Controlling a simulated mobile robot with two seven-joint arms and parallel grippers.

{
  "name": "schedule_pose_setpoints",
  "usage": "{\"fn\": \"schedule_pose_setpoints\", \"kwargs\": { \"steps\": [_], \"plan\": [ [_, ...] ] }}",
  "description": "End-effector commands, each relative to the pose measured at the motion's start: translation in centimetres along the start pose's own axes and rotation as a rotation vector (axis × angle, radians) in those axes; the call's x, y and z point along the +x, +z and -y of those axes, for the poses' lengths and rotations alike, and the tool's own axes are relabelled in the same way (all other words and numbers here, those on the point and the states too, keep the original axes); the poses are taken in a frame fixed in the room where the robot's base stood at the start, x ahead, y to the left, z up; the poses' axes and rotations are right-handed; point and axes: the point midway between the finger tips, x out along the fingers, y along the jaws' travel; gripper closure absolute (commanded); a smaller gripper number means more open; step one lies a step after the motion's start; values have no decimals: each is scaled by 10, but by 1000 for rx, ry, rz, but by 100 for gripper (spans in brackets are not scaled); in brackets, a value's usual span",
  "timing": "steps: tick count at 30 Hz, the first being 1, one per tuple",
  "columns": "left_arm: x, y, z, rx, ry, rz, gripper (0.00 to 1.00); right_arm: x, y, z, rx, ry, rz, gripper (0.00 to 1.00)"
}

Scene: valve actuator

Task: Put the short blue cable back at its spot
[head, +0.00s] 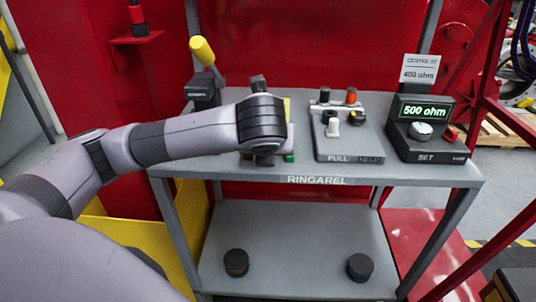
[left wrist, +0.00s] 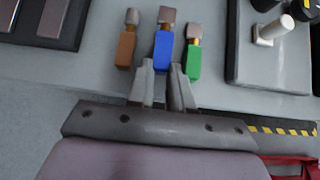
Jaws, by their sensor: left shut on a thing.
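The short blue cable (left wrist: 163,52) shows in the left wrist view as a blue block with a metal-coloured end. It lies between a brown one (left wrist: 127,48) and a green one (left wrist: 194,60), with small gaps on both sides. My left gripper (left wrist: 162,74) is shut on the near end of the blue cable, at the front of the table. I cannot tell whether the cable is seated or only held there. In the head view my left arm covers the blue cable; the green one (head: 290,157) peeks out beside it. My right gripper is not in view.
The grey table (head: 400,176) carries a lever box (head: 204,90) at the left, a panel marked PULL (head: 345,138) right of my gripper, and a 500 ohm display unit (head: 430,128) further right. Two dark round pieces (head: 236,262) (head: 360,267) stand on the lower shelf.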

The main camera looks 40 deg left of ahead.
Motion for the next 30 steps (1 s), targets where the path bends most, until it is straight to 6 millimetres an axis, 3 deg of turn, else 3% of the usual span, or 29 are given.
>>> {"fn": "schedule_pose_setpoints", "kwargs": {
  "steps": [4, 30],
  "plan": [
    [14, -14, -1, 0, 3, 0, 100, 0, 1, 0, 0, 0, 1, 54],
    [25, -26, 0, 4, 2, -10, 100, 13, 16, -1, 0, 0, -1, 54]
  ]
}}
